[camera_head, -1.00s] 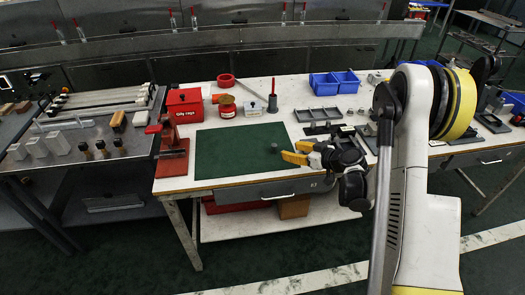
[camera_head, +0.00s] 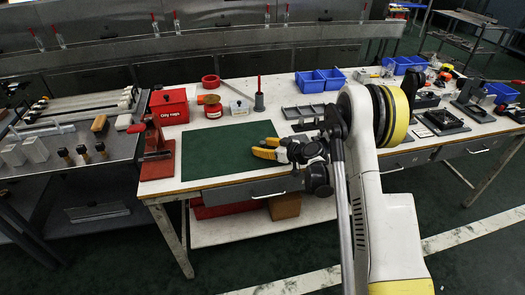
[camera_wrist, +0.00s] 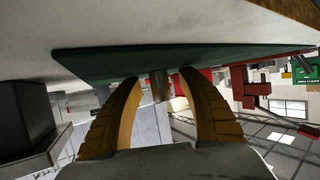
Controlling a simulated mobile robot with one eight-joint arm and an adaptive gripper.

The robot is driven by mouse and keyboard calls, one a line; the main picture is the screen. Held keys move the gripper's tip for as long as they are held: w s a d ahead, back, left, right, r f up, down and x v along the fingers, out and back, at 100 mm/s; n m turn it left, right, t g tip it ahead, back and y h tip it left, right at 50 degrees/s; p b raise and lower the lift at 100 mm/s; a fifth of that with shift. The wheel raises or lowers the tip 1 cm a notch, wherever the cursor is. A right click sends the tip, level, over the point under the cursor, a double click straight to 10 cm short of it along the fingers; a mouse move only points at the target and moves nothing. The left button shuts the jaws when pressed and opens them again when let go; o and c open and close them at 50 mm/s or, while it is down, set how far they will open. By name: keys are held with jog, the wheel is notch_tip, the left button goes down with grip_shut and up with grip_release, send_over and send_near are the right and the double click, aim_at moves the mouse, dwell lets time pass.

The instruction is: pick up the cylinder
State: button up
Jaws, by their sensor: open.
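The cylinder (camera_wrist: 159,86) is a small grey-brown round piece at the green mat (camera_wrist: 100,62) in the wrist view, which looks upside down. It appears between the two fingers of my gripper (camera_wrist: 159,76), with gaps on both sides. I cannot tell from this view whether it is fully between the tips in depth. In the head view my gripper (camera_head: 264,147) has orange-yellow fingers, spread apart, low over the right part of the green mat (camera_head: 215,150). The cylinder is not distinguishable there, probably hidden by the fingers.
A red box (camera_head: 169,106), a red tape roll (camera_head: 210,81) and a grey holder (camera_head: 259,102) stand behind the mat. A red clamp-like fixture (camera_head: 157,160) is at its left. Blue bins (camera_head: 320,80) and a grey tray (camera_head: 304,112) are behind and right. The mat's left part is clear.

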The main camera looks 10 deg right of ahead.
grip_shut()
jog(key=shift+r, duration=0.15)
